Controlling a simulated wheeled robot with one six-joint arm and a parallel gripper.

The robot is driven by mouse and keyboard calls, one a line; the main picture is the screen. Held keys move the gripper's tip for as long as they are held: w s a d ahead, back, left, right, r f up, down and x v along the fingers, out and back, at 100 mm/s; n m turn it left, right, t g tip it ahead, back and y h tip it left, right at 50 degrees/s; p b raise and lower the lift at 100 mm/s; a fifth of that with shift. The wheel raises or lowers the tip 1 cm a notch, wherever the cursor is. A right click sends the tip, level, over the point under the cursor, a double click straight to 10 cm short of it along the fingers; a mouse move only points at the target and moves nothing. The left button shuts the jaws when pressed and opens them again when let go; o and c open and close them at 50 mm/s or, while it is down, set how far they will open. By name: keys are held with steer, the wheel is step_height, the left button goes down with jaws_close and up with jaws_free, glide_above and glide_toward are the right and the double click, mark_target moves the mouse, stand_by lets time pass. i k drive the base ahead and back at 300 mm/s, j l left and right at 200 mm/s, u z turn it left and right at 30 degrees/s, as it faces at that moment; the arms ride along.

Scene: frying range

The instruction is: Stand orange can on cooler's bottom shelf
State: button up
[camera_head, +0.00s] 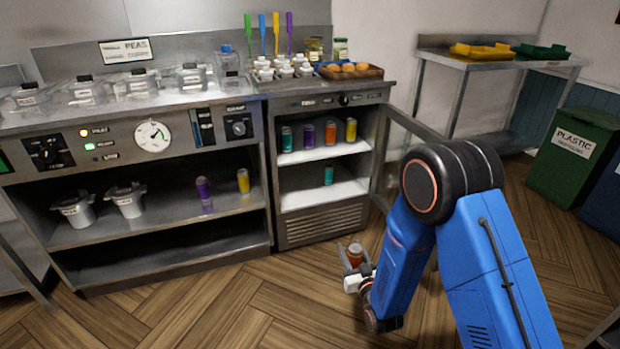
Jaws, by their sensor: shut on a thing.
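My gripper (353,262) is low over the floor, in front of the cooler and to its right. It is shut on an orange can (355,253), which looks roughly upright, with its lower part hidden by the jaws. The cooler (320,234) stands open. Its bottom shelf (305,198) is white and holds one teal can (328,175) near the middle. The upper shelf (310,156) holds a row of teal, purple, orange and yellow cans. The gripper and the held can are outside the cooler, below its bottom shelf in the picture.
The cooler's glass door (403,145) is swung open to the right, close behind my arm. A purple can (203,188) and a yellow can (243,180) stand on the left counter's shelf. The bottom shelf is clear on both sides of the teal can.

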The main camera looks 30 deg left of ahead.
mark_target(306, 194)
steer(key=i+j, duration=0.55)
steer(key=j, duration=0.3)
steer(key=i+j, duration=0.6)
steer(key=j, duration=0.25)
steer(key=i+j, duration=0.25)
steer(key=j, duration=0.15)
